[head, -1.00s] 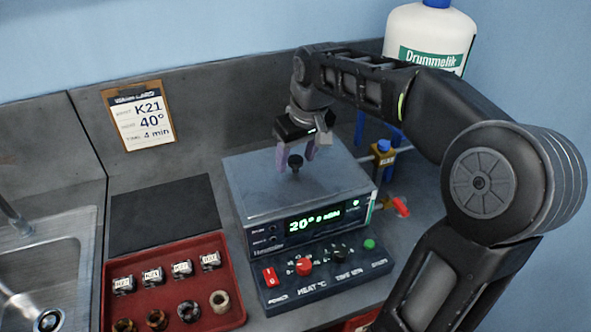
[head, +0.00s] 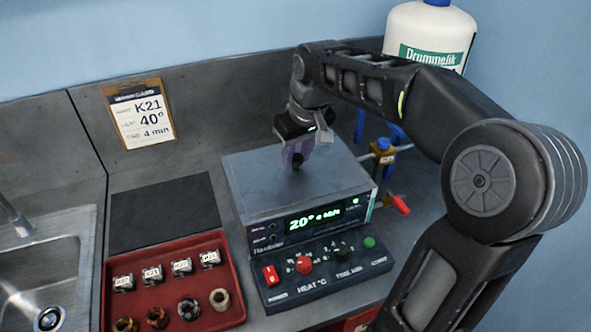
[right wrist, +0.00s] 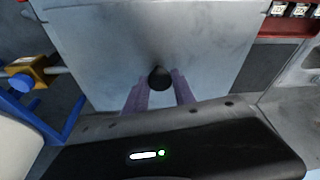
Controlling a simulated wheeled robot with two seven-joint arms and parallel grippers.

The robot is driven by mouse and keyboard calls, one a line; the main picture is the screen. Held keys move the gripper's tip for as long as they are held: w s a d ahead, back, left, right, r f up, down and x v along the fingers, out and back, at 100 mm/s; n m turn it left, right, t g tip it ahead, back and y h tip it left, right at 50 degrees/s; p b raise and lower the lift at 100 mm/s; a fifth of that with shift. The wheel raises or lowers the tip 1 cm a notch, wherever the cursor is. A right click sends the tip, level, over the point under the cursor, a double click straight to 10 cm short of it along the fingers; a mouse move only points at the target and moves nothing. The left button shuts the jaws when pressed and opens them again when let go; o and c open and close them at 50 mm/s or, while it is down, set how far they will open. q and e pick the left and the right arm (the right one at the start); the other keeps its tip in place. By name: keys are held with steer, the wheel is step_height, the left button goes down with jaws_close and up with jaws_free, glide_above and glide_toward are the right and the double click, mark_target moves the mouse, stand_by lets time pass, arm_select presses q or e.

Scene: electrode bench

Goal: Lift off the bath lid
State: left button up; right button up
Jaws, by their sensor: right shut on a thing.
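The bath lid (head: 257,181) is a flat grey metal plate on top of the bath box (head: 310,222), whose display reads 20°. It looks seated on the box. A black knob (head: 298,163) stands up from the middle of the lid. My right gripper (head: 298,156) reaches down from above with its purple fingers around the knob, shut on it. The right wrist view shows the knob (right wrist: 159,78) between the two fingers (right wrist: 160,92), with the lid (right wrist: 150,35) spread beyond. My left gripper is not in view.
A control panel (head: 327,275) with knobs sits in front of the bath. A red tray (head: 237,290) with labelled blocks and rings is at left, near a dark mat (head: 165,213) and a sink (head: 45,265). A blue stand clamp (head: 383,145) and a large white bottle (head: 430,30) are at right.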

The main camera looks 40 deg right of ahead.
mark_target(296, 158)
jaws_close()
stand_by(0.5)
steer(key=shift+r, duration=0.1)
stand_by(0.3)
step_height(296, 158, up, 10)
steer(key=shift+b, duration=0.35)
stand_by(0.7)
step_height(296, 158, up, 3)
steer(key=p, duration=0.3)
steer(key=shift+r, duration=0.2)
stand_by(0.5)
